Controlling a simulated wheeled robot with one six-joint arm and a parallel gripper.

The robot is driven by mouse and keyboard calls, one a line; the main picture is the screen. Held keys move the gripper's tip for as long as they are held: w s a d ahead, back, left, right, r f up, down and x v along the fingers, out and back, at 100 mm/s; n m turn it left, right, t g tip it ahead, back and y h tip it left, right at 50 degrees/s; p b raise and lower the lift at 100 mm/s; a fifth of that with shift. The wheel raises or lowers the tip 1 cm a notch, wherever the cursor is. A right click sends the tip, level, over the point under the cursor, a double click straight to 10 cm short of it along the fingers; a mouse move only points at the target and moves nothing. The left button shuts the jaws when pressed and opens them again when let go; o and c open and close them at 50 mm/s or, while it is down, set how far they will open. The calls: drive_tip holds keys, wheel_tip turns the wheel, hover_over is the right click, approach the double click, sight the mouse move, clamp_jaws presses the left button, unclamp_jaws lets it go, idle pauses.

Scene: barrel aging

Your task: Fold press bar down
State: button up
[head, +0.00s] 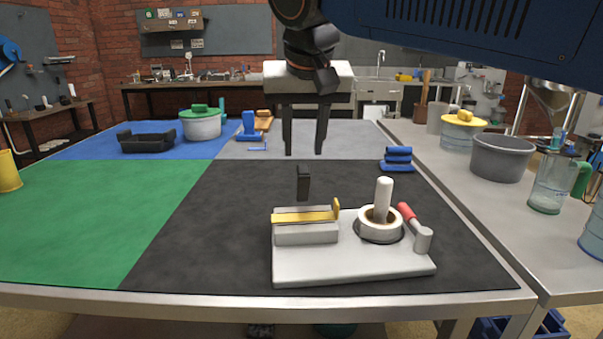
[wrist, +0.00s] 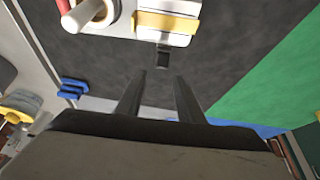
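A short dark bar (head: 303,184) stands upright behind the block. It looks like the press bar, and it also shows at the block's edge in the wrist view (wrist: 163,57). My gripper (head: 304,153) points down with its two fingers apart and nothing between them. In the head view it is above the dark bar. In the wrist view the bar lies just beyond the fingertips (wrist: 158,74).
Blue stacked blocks (head: 397,159) sit behind at right. The green mat (head: 80,215) to the left is mostly clear.

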drive_tip(key=shift+r, duration=0.65)
idle(1.5)
clamp_jaws()
idle(1.2)
